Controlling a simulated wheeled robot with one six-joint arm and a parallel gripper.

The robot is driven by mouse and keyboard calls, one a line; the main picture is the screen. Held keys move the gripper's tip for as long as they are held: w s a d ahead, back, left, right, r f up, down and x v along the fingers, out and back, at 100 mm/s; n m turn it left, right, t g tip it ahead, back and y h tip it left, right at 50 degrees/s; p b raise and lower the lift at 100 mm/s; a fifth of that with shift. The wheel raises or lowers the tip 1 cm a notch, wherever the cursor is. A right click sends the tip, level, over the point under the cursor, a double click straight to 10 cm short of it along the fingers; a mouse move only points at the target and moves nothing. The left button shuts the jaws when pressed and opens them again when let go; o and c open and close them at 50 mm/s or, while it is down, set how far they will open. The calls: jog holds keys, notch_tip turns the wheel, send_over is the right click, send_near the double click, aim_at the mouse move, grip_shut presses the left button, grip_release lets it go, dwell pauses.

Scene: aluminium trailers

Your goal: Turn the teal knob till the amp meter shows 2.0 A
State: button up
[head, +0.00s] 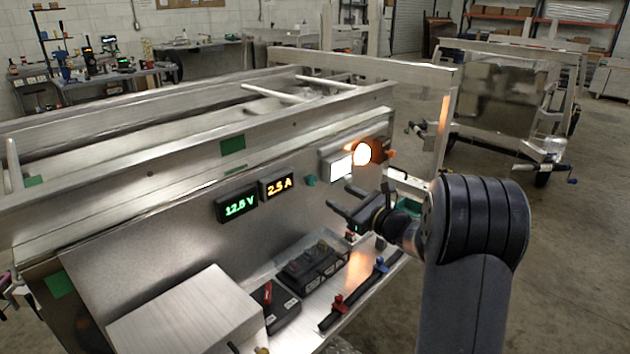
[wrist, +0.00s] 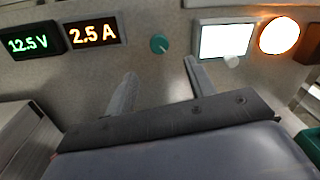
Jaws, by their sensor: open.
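The teal knob (head: 310,181) sits on the metal panel, just right of the meters. In the wrist view the teal knob (wrist: 159,43) shows ahead of my fingers and between their lines, with a mark on its face. The amp meter (head: 278,185) reads 2.5 A in amber; it also shows in the wrist view (wrist: 95,32). My gripper (head: 347,203) is open and empty, to the right of the knob and apart from it in the head view. In the wrist view both fingers of my gripper (wrist: 160,75) are spread below the knob.
A green voltage meter (head: 237,204) reading 12.5 V is left of the amp meter. A lit white panel (head: 341,167) and a glowing orange lamp (head: 362,153) are to the right. Below, a black box (head: 313,265) and a metal box (head: 187,315) stand on the shelf.

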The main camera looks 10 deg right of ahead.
aim_at(313, 182)
jog(key=p+x, duration=0.1)
jog(key=x, duration=0.9)
jog(key=shift+w+a+r, duration=0.1)
jog(key=shift+w+a, duration=0.05)
jog(key=shift+a, duration=0.15)
jog(key=shift+c, duration=0.4)
jog(key=c, duration=0.9)
